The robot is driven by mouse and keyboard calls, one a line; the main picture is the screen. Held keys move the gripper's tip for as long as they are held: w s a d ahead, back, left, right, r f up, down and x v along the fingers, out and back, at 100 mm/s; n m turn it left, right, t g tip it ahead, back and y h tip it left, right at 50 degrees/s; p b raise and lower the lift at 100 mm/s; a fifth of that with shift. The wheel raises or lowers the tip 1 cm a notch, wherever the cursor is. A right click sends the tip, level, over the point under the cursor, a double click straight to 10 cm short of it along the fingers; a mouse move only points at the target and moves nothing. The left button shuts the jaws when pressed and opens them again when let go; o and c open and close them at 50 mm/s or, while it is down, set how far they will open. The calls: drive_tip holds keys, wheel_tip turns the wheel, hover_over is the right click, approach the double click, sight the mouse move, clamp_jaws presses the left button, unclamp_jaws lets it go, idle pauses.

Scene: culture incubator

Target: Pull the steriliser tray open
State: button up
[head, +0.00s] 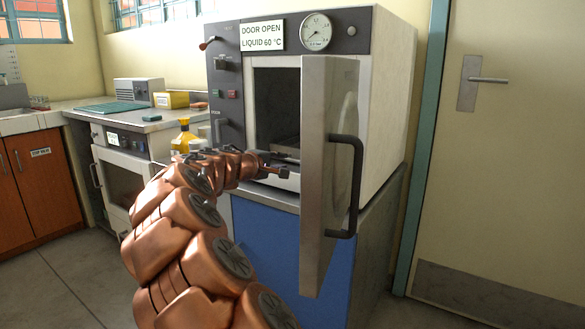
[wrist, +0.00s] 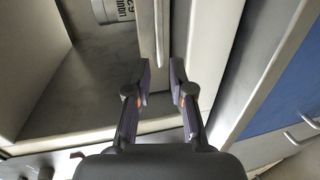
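The steriliser (head: 388,110) stands on a blue cabinet, and its thick door (head: 318,180) hangs wide open towards me. A dark grey tray (head: 290,146) lies low in the chamber, partly hidden by the door. In the wrist view, the tray's grey floor (wrist: 95,75) shows to the left, with a labelled canister (wrist: 113,10) at its far end. My gripper (head: 275,165) is at the chamber's front opening. In the wrist view, the fingers of my gripper (wrist: 162,80) are apart, with a pale upright edge beyond and between their tips. I cannot tell whether they touch it.
The open door with its black handle (head: 357,185) stands close to the right of my gripper. A yellow-capped bottle (head: 184,135) is to the left. A bench with a grey device (head: 140,92) stands farther left. A closed room door (head: 500,150) is at the right.

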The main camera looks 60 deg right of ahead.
sight(291, 160)
drive_tip(key=b+x, duration=0.1)
drive_tip(key=x, duration=0.4)
drive_tip(key=shift+a+f, duration=0.1)
drive_tip(key=shift+f, duration=0.05)
drive_tip(key=shift+r+b+x, duration=0.25)
drive_tip(key=shift+b+x, duration=0.2)
drive_tip(key=shift+x, duration=0.75)
drive_tip(key=shift+c, duration=0.3)
clamp_jaws()
